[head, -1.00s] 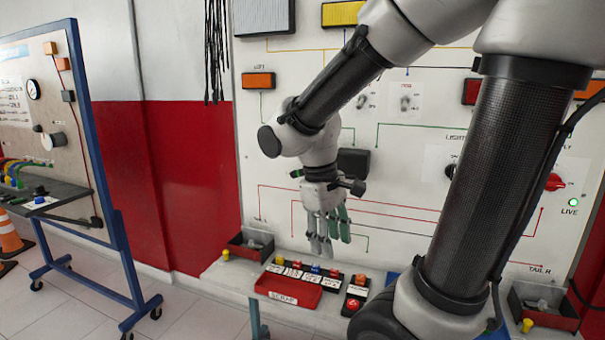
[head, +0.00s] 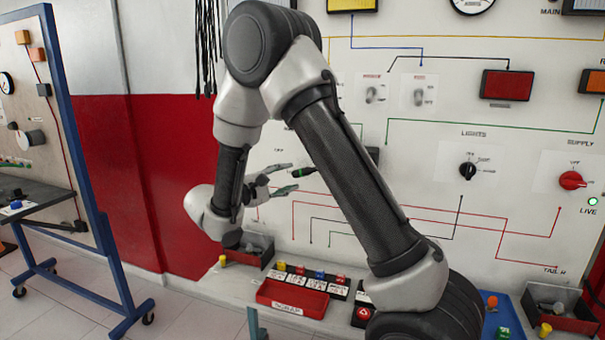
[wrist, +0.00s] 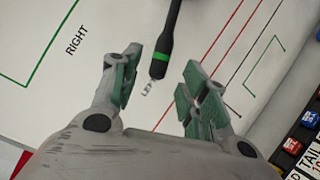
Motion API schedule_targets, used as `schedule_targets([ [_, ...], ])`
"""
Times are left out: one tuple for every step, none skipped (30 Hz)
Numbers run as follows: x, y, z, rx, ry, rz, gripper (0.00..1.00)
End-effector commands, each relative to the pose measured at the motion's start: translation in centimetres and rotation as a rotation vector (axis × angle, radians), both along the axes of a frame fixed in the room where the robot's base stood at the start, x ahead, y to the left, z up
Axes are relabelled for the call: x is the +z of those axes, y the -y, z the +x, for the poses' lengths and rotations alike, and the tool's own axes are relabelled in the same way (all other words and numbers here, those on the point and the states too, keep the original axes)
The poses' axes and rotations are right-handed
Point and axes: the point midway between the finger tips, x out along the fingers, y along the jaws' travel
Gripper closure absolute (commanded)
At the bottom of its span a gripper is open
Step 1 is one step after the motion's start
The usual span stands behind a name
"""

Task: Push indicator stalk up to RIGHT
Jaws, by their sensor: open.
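The indicator stalk (head: 304,172) is a black rod with a green ring, standing out from the white panel. It also shows in the wrist view (wrist: 168,38), its rounded tip lying between my fingertips in the picture. I see no contact; a gap shows on both sides. My gripper (head: 287,179) has two green-padded fingers, spread and empty, pointing right toward the stalk's tip. In the wrist view my gripper (wrist: 161,74) is open. The stalk's base is hidden in the head view.
Rotary knobs (head: 467,171) sit on the panel to the right. A blue-framed board (head: 92,150) stands at left.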

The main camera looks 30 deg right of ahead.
Motion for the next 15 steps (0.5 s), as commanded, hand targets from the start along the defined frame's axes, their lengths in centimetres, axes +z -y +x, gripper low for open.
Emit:
schedule_targets([
  [0.0,0.8,0.2,-0.005,0.0,0.001,0.56],
  [0.0,1.3,0.3,-0.006,-0.002,0.001,0.56],
  [0.0,1.9,0.6,-0.005,-0.002,0.002,0.56],
  [0.0,2.5,0.7,-0.007,-0.002,0.002,0.56],
  [0.0,3.0,0.9,-0.006,-0.002,0.001,0.56],
  [0.0,3.7,1.2,-0.007,-0.003,0.002,0.56],
  [0.0,4.1,1.3,-0.007,-0.003,0.002,0.56],
  [0.0,4.5,1.5,-0.006,-0.003,0.002,0.56],
  [-0.1,5.1,1.7,-0.006,-0.003,0.003,0.56],
  [-0.1,5.4,1.8,-0.006,-0.004,0.002,0.56],
  [-0.1,5.7,1.9,-0.005,-0.004,0.002,0.56],
  [0.0,6.1,2.1,-0.006,-0.004,0.002,0.56],
  [0.0,6.2,2.1,-0.005,-0.004,0.002,0.56],
  [-0.1,6.4,2.2,-0.005,-0.004,0.002,0.56],
  [0.0,6.5,2.3,-0.003,-0.004,0.002,0.56],
])
